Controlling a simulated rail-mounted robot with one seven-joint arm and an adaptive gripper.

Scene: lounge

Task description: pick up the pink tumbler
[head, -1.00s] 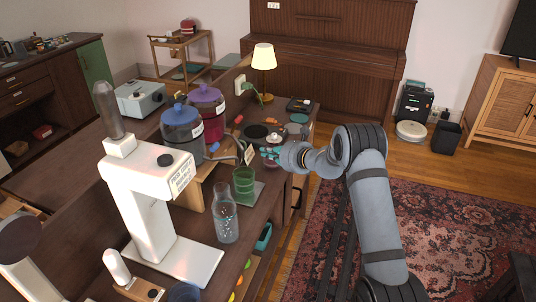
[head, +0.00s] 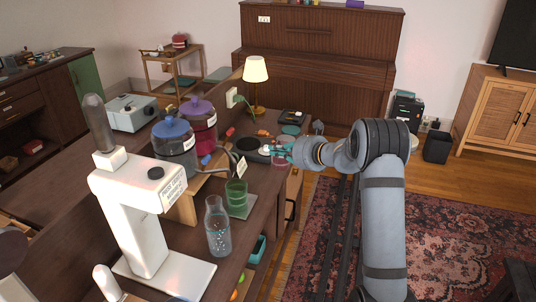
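The pink tumbler (head: 282,164) stands on the dark wooden counter, near its right edge, and is small and partly covered in the head view. My gripper (head: 279,151) reaches in from the right, with its teal fingertips at the top of the tumbler. I cannot tell whether the fingers are around the tumbler, or open or shut.
A green glass (head: 236,192) and a clear carafe (head: 218,232) stand nearer on the counter (head: 215,262). A lamp (head: 256,72) stands behind. Open floor and a rug (head: 440,225) lie to the right.

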